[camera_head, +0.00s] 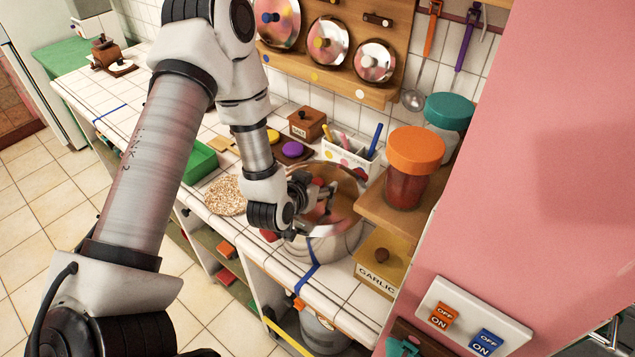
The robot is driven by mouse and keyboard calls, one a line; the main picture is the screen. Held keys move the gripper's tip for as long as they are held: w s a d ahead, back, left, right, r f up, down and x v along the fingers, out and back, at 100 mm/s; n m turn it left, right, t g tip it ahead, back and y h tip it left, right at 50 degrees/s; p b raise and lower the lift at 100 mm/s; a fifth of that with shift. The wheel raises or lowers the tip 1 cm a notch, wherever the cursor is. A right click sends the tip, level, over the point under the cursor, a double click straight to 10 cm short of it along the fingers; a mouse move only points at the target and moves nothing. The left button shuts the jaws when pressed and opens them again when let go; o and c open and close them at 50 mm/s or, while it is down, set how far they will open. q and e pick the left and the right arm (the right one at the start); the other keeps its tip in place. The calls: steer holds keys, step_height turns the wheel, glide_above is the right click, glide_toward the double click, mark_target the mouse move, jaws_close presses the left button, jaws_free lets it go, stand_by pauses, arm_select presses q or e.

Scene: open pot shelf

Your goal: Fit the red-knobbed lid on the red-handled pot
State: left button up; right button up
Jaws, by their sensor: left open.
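The steel pot (343,243) stands on the white tiled counter near its front edge. A red handle (268,236) sticks out at its left side. A shiny round lid (346,203) lies at the pot's mouth, reflecting brown tones. Whether it sits flat all round I cannot tell, because my gripper covers its left part. A bit of the red knob (318,181) shows by the fingers. My left gripper (326,199) is open, its fingers over the lid close to the knob. My right gripper is not in view.
An orange-lidded jar (413,170) and a garlic box (378,262) stand close right of the pot. A white utensil holder (350,158) is behind it. A round cork-like mat (226,195) lies left. Other lids hang on a wooden rack (350,82). A pink panel (545,170) bounds the right.

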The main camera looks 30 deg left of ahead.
arm_select(q)
step_height(320, 180, up, 10)
steer(key=shift+r, duration=0.1)
stand_by(0.4)
